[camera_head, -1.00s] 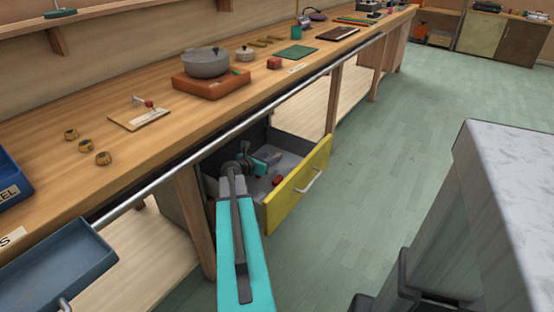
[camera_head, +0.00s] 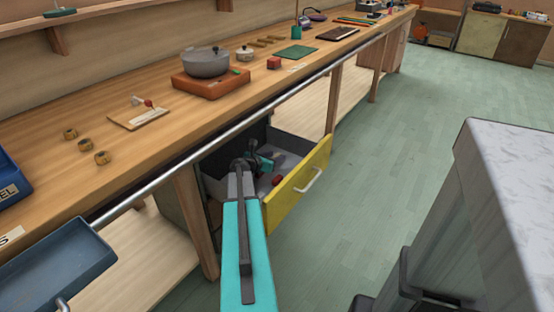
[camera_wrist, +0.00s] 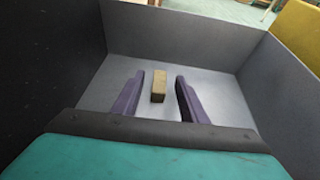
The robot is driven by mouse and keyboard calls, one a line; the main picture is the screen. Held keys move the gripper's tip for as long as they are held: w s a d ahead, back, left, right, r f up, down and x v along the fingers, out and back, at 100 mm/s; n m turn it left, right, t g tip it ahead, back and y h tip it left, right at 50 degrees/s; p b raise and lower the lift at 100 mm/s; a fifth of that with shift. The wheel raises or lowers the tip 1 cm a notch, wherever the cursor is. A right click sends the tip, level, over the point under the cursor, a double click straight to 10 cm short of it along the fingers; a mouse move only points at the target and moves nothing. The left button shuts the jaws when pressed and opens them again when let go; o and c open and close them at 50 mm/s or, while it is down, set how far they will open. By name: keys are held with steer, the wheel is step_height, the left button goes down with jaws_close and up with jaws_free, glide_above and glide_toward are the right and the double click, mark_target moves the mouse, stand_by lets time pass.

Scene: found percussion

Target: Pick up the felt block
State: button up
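A small tan block, which looks like the felt block (camera_wrist: 158,86), lies on the grey floor of the open drawer in the wrist view. My gripper (camera_wrist: 158,98) is open, with one purple finger on each side of the block and visible gaps to both. I cannot tell whether the fingertips are down at the block's height. In the head view my gripper (camera_head: 262,164) is inside the yellow-fronted drawer (camera_head: 297,190); its fingers are not clear there, and the tan block is not visible, probably hidden by my arm.
Grey drawer walls stand close around my gripper. A small red item (camera_head: 277,181) lies in the drawer near its front. The wooden bench (camera_head: 130,80) and its metal rail (camera_head: 230,133) are above. A pot (camera_head: 206,62) stands on the bench.

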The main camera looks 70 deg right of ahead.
stand_by(0.6)
jaws_close()
